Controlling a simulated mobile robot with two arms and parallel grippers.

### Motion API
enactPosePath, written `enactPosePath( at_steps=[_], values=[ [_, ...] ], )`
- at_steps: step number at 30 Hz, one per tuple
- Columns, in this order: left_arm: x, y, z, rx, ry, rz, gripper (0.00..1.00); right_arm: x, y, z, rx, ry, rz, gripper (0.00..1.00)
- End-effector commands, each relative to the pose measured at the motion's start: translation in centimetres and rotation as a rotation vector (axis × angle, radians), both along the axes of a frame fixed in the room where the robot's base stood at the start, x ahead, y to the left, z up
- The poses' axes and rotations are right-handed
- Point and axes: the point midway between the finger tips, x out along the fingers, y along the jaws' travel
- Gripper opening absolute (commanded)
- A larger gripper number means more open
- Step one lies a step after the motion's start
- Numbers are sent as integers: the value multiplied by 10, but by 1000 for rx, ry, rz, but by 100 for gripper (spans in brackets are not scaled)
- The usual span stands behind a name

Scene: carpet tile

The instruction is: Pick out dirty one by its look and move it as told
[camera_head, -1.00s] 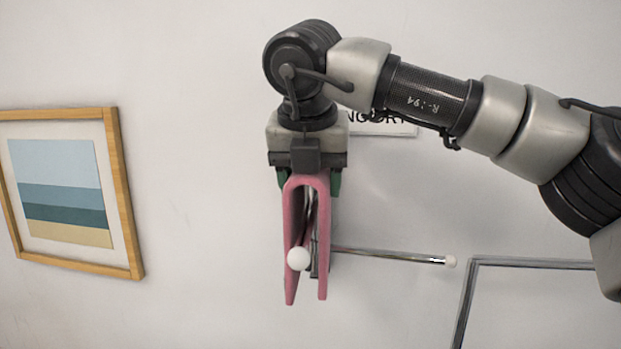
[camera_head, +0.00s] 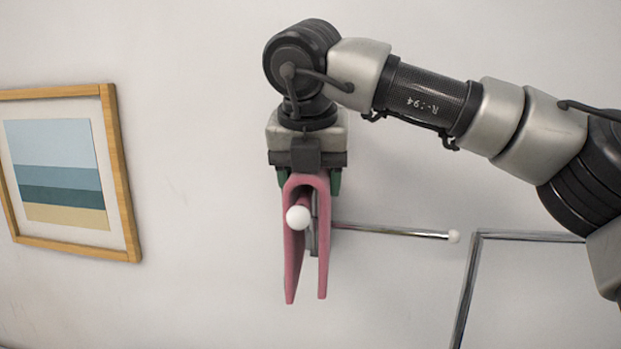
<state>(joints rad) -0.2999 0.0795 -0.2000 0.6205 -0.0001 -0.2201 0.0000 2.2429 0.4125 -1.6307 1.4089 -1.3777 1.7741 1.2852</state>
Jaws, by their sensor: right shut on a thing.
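My right gripper (camera_head: 307,178) points down at the middle of the view and is shut on a pink cloth (camera_head: 322,240) at its top fold. The cloth hangs as a narrow upside-down U with two legs. A rod end with a white ball (camera_head: 298,217) faces me between the two legs, below the fold. I cannot tell whether the cloth touches that rod. No dirt mark can be made out on the cloth from here. My left gripper is not in view.
A second chrome rod (camera_head: 390,231) with a white ball tip (camera_head: 454,236) sticks out to the right behind the cloth. A grey metal frame (camera_head: 466,290) stands at lower right. A framed picture (camera_head: 127,190) hangs on the pale wall at left.

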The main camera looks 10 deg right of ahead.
Motion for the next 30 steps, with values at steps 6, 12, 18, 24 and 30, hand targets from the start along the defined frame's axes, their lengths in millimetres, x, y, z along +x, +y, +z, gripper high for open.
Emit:
enactPosePath(
  at_steps=[6, 12, 18, 24, 30],
  values=[
    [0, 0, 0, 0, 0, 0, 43, 0, 0, 0, 0, 0, 0, 86],
    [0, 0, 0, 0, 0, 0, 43, 0, 0, 0, 0, 0, 0, 87],
    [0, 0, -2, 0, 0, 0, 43, -3, 2, 8, 1, -2, 1, 87],
    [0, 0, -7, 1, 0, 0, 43, -17, 6, 43, 2, -5, -1, 87],
    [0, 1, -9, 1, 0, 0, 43, -31, 11, 78, 2, -2, 1, 87]
  ],
)
